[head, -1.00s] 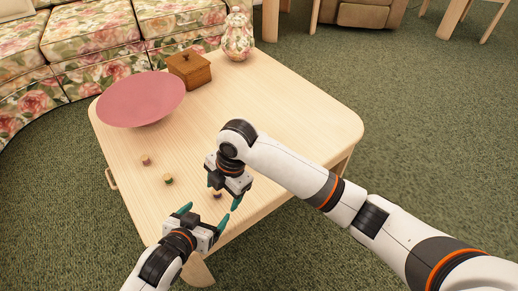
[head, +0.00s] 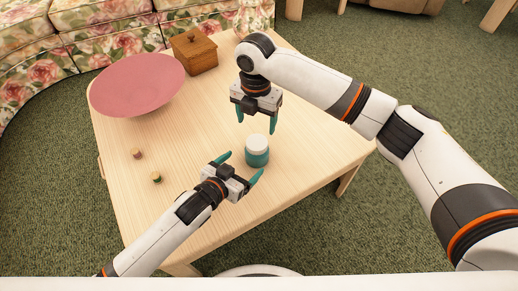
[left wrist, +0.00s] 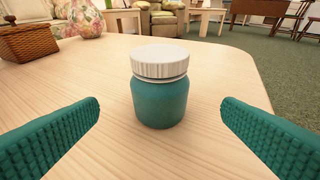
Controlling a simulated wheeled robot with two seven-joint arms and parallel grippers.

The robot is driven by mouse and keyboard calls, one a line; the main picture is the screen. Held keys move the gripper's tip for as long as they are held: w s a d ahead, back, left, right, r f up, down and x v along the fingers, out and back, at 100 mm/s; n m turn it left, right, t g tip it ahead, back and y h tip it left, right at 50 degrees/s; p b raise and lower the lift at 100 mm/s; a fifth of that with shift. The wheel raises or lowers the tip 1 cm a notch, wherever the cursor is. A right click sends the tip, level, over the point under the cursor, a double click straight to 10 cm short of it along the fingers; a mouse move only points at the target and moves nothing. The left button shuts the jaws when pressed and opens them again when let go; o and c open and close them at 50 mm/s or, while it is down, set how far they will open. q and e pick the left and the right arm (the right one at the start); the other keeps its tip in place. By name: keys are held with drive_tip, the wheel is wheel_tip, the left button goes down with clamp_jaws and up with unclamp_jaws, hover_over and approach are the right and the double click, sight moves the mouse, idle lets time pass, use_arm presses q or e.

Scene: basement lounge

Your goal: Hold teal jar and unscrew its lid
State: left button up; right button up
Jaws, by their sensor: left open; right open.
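The teal jar (head: 257,157) stands upright on the table, with its white ribbed lid (head: 257,142) on top. In the left wrist view the jar (left wrist: 160,102) is in the middle, under its lid (left wrist: 160,62), between and beyond the finger pads. My left gripper (head: 242,166) is open, low at the near-left side of the jar, its fingers pointing toward it. My right gripper (head: 256,122) is open above and behind the jar, fingers pointing down, touching nothing that I can see.
The wooden table (head: 215,125) also carries a pink bowl (head: 138,84), a brown wooden box (head: 193,52) and two small pieces (head: 137,153) at left. A floral sofa (head: 90,32) borders the far side. The table right of the jar is clear.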

sight(257, 152)
use_arm(q)
drive_tip(key=x, duration=0.9)
